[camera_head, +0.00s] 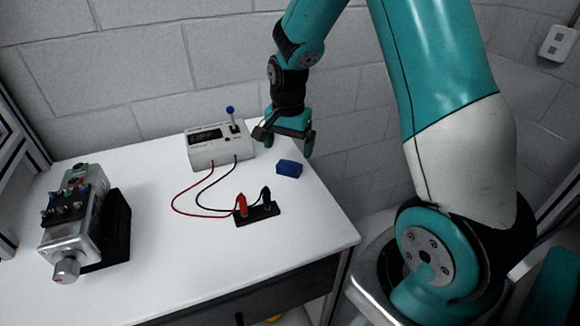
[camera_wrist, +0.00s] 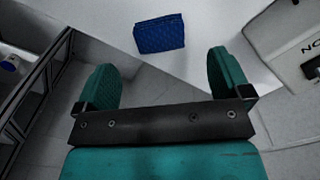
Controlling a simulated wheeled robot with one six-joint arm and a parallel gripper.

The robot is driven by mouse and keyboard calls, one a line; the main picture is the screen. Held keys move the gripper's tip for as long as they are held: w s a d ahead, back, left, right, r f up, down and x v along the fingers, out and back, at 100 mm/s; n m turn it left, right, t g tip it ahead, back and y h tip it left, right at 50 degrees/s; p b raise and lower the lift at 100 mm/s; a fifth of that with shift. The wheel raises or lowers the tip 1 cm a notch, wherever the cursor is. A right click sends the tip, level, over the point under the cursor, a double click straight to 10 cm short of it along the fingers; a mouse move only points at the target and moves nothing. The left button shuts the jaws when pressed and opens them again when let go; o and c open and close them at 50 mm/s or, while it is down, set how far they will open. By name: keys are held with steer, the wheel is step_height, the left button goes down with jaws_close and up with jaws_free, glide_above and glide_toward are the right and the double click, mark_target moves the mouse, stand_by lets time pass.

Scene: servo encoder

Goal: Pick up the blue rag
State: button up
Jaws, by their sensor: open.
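The blue rag (camera_head: 289,168) is a small folded blue block lying on the white table, near its right edge. In the wrist view the rag (camera_wrist: 160,33) lies ahead of my fingertips, roughly between their lines but apart from them. My gripper (camera_head: 287,142) hangs above the table's back right part, close behind the rag. In the wrist view my gripper (camera_wrist: 166,80) has its two teal fingers spread wide with nothing between them.
A white meter box (camera_head: 206,147) with a blue-topped lever stands just left of my gripper. Red and black leads run to a black terminal block (camera_head: 258,214). A silver servo motor (camera_head: 72,222) stands at the left. The white table (camera_head: 300,240) is clear in front of the rag.

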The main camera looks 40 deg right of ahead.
mark_target(289, 165)
steer(key=shift+d+f+p, duration=0.15)
steer(key=shift+f+p, duration=0.55)
steer(key=shift+f, duration=2.7)
steer(key=c, duration=1.1)
steer(key=shift+o, duration=0.2)
steer(key=shift+r, duration=0.1)
step_height(289, 165, up, 20)
steer(key=b, duration=0.1)
steer(key=shift+b, duration=0.3)
